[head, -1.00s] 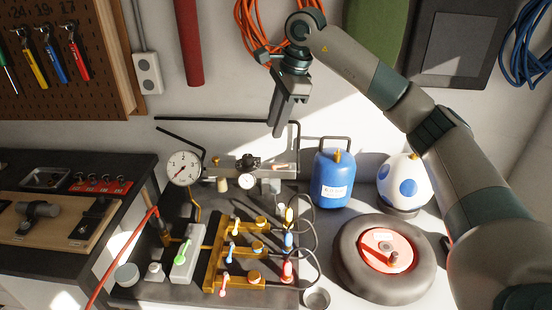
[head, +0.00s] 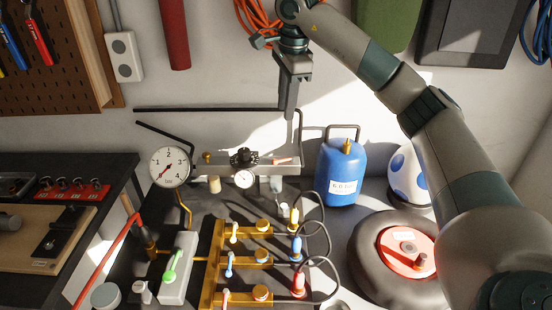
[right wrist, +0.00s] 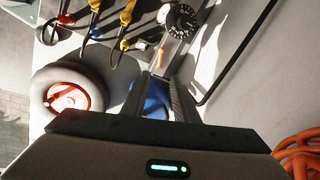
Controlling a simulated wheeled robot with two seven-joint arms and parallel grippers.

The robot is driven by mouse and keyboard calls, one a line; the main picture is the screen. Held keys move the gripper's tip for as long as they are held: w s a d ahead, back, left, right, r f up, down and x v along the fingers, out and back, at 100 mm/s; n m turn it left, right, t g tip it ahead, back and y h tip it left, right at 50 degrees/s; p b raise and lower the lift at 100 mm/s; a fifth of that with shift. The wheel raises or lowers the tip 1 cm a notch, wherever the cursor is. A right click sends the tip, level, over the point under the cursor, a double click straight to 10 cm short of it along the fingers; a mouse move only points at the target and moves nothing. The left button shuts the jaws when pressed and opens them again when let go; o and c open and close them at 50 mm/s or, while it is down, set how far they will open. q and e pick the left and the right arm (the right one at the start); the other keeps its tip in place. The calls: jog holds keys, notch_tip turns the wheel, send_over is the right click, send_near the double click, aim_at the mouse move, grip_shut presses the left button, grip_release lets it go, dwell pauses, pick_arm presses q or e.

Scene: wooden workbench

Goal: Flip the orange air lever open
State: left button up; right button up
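The orange air lever (head: 283,161) is a small orange bar on the right part of the grey metal block (head: 208,167) at the back of the bench. It lies nearly along the block. It also shows in the right wrist view (right wrist: 161,57), just beyond the fingertips. My right gripper (head: 289,117) points down above and behind the block, apart from the lever. In the right wrist view its two fingers (right wrist: 164,77) stand apart with nothing held between them. My left gripper is in no view.
A black knob (head: 243,157) and a gauge (head: 169,166) sit left of the lever. A blue tank (head: 341,175) stands to its right. Brass valves with coloured levers and black hoses (head: 319,230) lie in front. A wheel (head: 398,257) lies at right.

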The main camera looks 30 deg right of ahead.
jog(key=p, duration=0.5)
send_near(283, 161)
jog(key=f, duration=0.2)
jog(key=w+f, duration=0.1)
jog(key=f, duration=0.3)
jog(key=shift+w+a+f, duration=0.3)
jog(key=shift+w+f, duration=0.1)
pick_arm(q)
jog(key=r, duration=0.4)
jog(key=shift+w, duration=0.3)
jog(key=shift+b, duration=0.3)
pick_arm(e)
grip_shut()
